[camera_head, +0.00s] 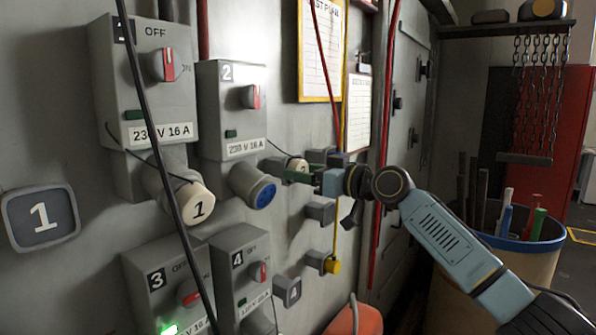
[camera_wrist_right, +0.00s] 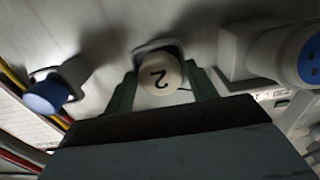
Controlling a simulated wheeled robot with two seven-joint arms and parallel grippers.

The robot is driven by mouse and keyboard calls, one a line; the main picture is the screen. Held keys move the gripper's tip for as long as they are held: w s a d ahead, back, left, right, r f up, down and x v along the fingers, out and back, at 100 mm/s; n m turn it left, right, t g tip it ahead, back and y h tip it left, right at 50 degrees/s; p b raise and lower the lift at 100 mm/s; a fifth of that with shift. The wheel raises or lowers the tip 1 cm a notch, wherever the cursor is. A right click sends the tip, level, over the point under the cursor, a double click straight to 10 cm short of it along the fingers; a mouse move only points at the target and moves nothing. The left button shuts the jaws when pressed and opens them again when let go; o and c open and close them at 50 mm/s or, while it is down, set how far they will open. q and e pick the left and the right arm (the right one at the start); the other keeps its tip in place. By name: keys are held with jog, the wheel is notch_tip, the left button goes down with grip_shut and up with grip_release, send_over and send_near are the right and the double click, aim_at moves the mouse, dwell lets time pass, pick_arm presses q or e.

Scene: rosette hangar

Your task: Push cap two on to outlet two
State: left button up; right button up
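Cap two (camera_head: 298,166) is a cream cap marked 2, at a wall holder right of outlet two, partly hidden by my gripper. Outlet two (camera_head: 254,188) is under the grey box marked 2; its blue socket face shows uncovered. In the right wrist view cap two (camera_wrist_right: 160,75) shows its 2 upside down in front of its holder (camera_wrist_right: 158,44), and the outlet's blue face (camera_wrist_right: 312,62) is at the right edge. My right gripper (camera_wrist_right: 163,80) is open, with its green fingers on either side of the cap and a small gap at the right finger. My left gripper is out of view.
Outlet one has its cap 1 (camera_head: 197,203) on it. Boxes 3 (camera_head: 160,280) and 4 (camera_head: 240,265) are below. A dark cable hangs across the left front. Grey wall holders (camera_head: 320,212) sit below my right gripper, and a bin (camera_head: 520,262) stands at right.

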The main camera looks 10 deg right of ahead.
jog(key=c, duration=1)
jog(key=shift+o, duration=0.2)
jog(key=shift+s+d, duration=0.1)
jog(key=shift+d, duration=0.05)
jog(key=shift+b+v, duration=0.35)
jog(key=shift+v, duration=2.5)
